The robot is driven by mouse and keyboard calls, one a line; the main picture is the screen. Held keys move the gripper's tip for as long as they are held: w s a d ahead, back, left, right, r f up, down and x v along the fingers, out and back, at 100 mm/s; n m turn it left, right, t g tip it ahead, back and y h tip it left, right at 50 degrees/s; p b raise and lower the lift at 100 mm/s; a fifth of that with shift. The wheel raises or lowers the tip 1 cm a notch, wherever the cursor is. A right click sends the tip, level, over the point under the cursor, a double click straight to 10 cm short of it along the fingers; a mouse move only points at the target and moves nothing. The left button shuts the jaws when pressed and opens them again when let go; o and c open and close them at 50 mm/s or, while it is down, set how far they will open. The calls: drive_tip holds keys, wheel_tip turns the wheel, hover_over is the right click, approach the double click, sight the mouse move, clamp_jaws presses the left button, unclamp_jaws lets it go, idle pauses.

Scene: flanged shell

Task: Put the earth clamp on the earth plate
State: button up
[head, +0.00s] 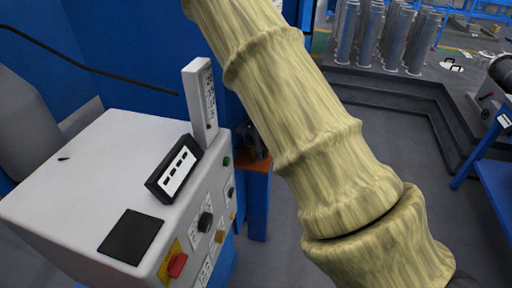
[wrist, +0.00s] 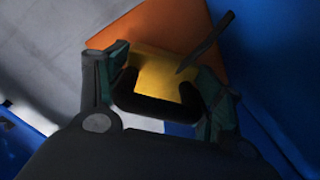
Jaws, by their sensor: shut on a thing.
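My gripper (wrist: 158,92) shows in the wrist view, with its two fingers set apart on either side of a dark U-shaped piece. A thin dark rod (wrist: 208,40) slants over the plate's right side. In the head view the gripper, clamp and plate are mostly hidden.
A white control cabinet (head: 85,165) with a black display box (head: 174,169) and an upright white panel (head: 200,95) stands left. An orange-topped blue stand (head: 257,188) is beside it. Blue walls rise behind. Metal cylinders (head: 385,35) stand far right on a dark step.

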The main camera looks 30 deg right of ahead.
drive_tip(key=o, duration=1.8)
wheel_tip(320, 180, up, 12)
drive_tip(key=shift+r+b, duration=0.1)
drive_tip(key=shift+b, duration=0.6)
